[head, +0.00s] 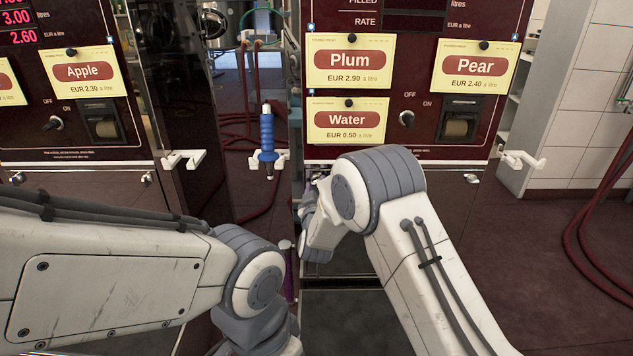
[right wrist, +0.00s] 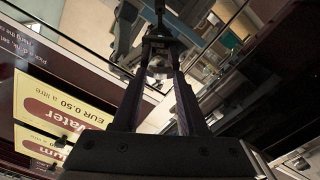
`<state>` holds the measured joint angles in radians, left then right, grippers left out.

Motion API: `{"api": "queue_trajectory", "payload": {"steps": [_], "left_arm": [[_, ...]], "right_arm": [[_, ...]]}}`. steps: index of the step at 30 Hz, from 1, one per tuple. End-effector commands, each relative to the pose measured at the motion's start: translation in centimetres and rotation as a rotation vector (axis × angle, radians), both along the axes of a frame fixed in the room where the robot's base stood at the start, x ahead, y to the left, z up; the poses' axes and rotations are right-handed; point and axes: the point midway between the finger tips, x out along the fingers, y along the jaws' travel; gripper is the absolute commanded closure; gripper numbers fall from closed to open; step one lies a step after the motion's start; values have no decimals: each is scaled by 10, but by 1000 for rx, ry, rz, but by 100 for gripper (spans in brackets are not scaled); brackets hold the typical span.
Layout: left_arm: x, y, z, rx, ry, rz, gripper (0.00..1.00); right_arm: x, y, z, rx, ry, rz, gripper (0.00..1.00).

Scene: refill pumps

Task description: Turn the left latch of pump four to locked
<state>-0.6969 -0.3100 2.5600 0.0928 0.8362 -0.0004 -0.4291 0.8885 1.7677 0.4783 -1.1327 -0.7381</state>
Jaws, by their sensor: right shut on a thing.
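The right-hand pump front (head: 440,215) is dark red and carries Plum, Water and Pear cards; I cannot read a pump number. Its right latch (head: 471,178) is a small silver piece below the panel's right side. The left latch is hidden in the head view behind my right wrist and gripper (head: 309,215), which sit at the pump's left edge below the Water card. In the right wrist view my right gripper (right wrist: 160,48) has its fingers closed together on a small part, apparently that latch; its turn position cannot be told. My left gripper is outside the head view.
A blue-handled nozzle (head: 267,140) hangs between the pumps, close to my right gripper. White holders stick out at the left pump (head: 183,160) and right pump (head: 522,160). Red hoses (head: 600,230) hang at far right. My left forearm crosses the lower left.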

Motion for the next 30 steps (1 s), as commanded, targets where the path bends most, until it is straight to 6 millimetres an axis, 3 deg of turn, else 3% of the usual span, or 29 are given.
{"api": "queue_trajectory", "payload": {"steps": [30], "left_arm": [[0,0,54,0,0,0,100]], "right_arm": [[-1,4,-2,-905,0,5,100]]}}
